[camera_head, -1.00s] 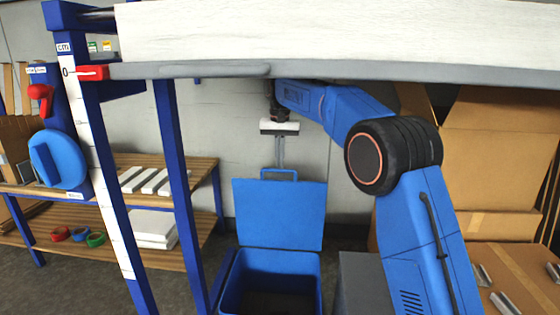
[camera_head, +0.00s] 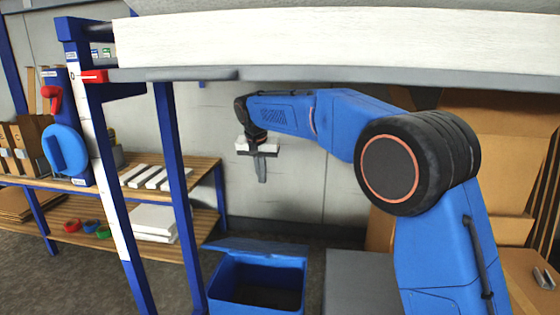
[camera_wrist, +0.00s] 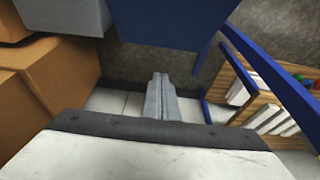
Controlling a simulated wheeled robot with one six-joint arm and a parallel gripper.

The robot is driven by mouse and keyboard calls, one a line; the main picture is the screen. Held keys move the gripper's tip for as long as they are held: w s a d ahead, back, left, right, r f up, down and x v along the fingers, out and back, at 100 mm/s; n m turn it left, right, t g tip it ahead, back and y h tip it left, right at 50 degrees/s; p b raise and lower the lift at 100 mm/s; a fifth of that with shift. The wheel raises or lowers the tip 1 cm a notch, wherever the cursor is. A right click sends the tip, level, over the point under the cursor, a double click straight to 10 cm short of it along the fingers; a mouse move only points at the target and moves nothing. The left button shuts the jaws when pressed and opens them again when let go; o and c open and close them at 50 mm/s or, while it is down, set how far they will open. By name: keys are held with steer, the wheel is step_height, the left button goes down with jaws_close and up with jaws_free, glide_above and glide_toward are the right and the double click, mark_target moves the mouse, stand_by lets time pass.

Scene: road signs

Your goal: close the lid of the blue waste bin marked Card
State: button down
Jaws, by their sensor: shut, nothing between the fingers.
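The blue waste bin (camera_head: 228,285) stands on the floor at the bottom centre of the head view, its dark inside visible from above. Its blue lid (camera_head: 262,246) shows as a thin, foreshortened strip at the back rim, so the bin is open. The lid's exact angle is hard to tell. No Card marking is readable. My gripper (camera_head: 262,178) is shut and empty, pointing down above the lid and apart from it in the head view. In the wrist view its fingers (camera_wrist: 160,95) are together, and a blue surface (camera_wrist: 175,20) lies beyond them.
A grey box (camera_head: 358,285) stands right of the bin, with cardboard boxes (camera_head: 485,170) farther right. A blue-framed rack post (camera_head: 180,200) and wooden shelves (camera_head: 205,222) are on the left. A long white board (camera_head: 330,42) spans the top. The wall is behind my gripper.

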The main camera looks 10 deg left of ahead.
mark_target(249, 255)
steer(key=s+f+t, duration=0.1)
steer(key=s+f, duration=0.3)
steer(key=s, duration=0.2)
steer(key=s+f+t, duration=0.1)
steer(key=s+f, duration=0.3)
steer(key=s, duration=0.3)
steer(key=s+f+t, duration=0.1)
steer(key=s+f, duration=0.4)
steer(key=s, duration=0.1)
steer(key=shift+s+a, duration=0.3)
steer(key=shift+s, duration=0.05)
steer(key=s+f, duration=0.4)
steer(key=f, duration=0.8)
steer(key=s+f, duration=0.5)
steer(key=f, duration=0.7)
steer(key=shift+s+a+f, duration=0.15)
steer(key=shift+s+f, duration=0.1)
steer(key=shift+s, duration=0.05)
